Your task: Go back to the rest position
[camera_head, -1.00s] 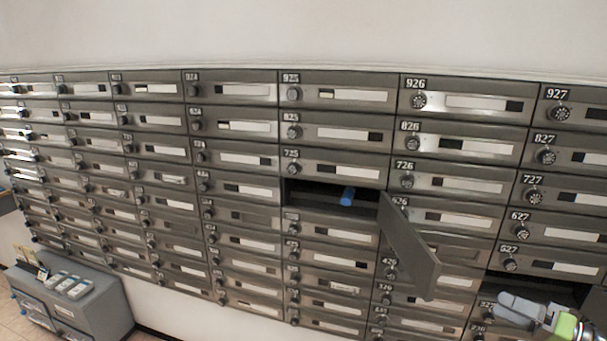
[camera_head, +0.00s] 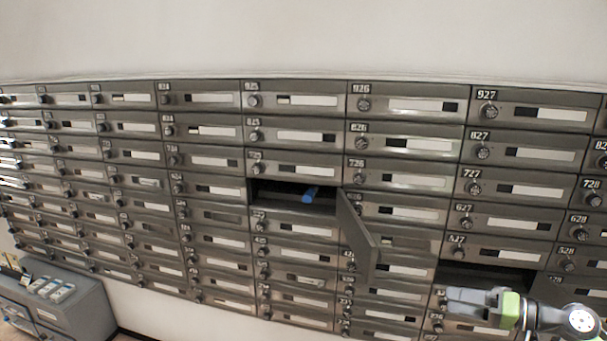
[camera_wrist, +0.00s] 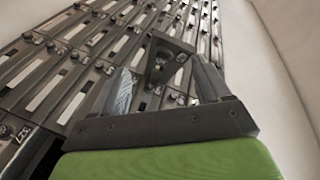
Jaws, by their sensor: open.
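My gripper (camera_head: 450,300) is at the lower right of the head view, in front of the lower mailbox rows and apart from the open compartment. In the wrist view its two fingers (camera_wrist: 160,85) stand apart with nothing held between them. The mailbox wall (camera_head: 210,133) fills the middle of the head view. One compartment below number 725 is open, and a blue cylindrical object (camera_head: 310,194) lies inside it. Its door (camera_head: 357,236) hangs swung outward to the right.
A second dark opening (camera_head: 487,277) shows in the wall just above my gripper. A grey cabinet (camera_head: 75,310) with small items on top stands at the lower left. The white wall (camera_head: 300,40) above the mailboxes is bare.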

